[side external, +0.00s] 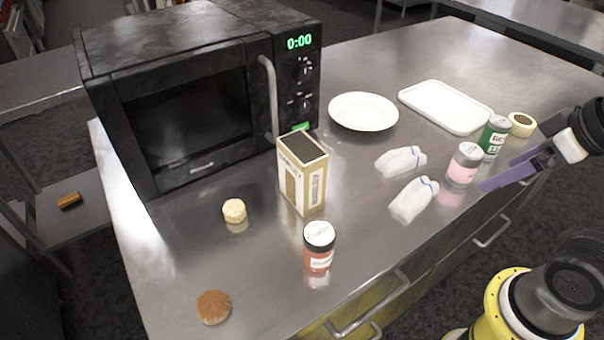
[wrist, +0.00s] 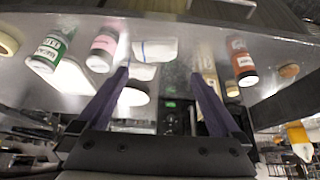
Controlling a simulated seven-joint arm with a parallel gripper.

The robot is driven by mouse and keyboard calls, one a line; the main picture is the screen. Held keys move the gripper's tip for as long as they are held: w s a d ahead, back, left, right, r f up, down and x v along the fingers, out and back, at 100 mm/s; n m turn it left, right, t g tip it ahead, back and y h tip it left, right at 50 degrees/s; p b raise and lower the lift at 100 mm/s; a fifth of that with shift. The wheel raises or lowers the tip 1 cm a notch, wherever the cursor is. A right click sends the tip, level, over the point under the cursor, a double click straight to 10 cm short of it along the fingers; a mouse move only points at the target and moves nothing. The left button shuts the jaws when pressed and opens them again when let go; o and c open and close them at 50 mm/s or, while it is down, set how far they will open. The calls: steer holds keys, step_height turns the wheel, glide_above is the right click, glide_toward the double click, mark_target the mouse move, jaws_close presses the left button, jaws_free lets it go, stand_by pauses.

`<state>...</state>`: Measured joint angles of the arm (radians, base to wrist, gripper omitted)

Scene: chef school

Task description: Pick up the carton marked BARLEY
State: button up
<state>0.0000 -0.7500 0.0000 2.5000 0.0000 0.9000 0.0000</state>
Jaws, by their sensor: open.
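A tall beige carton (side external: 314,187) with a dark top stands upright on the steel counter, in front of the microwave. Lettering shows on its side but is too small to read surely. In the wrist view the carton (wrist: 207,68) appears partly hidden behind the right finger. My gripper (side external: 499,173) is at the right of the side view, near the counter's front edge, well apart from the carton. Its purple fingers are spread, with nothing held; they also show in the wrist view (wrist: 160,73).
A red-labelled jar (side external: 319,249) stands just in front of the carton. A black microwave (side external: 190,90) stands behind; a plate (side external: 363,110) and tray (side external: 446,106) lie further back.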

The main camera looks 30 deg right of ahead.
steer(key=w+a+r+m, duration=0.1)
steer(key=w+a+r, duration=0.2)
steer(key=w+r, duration=0.35)
steer(key=w+a+r+m, duration=0.2)
steer(key=w+r, duration=0.1)
steer(key=w, duration=0.7)
steer(key=n+g, duration=0.1)
steer(key=n, duration=0.2)
glide_toward(305, 149)
steer(key=x, duration=0.7)
steer(key=shift+w+f, duration=0.1)
steer(key=shift+f, duration=0.05)
steer(key=shift+x, duration=2.95)
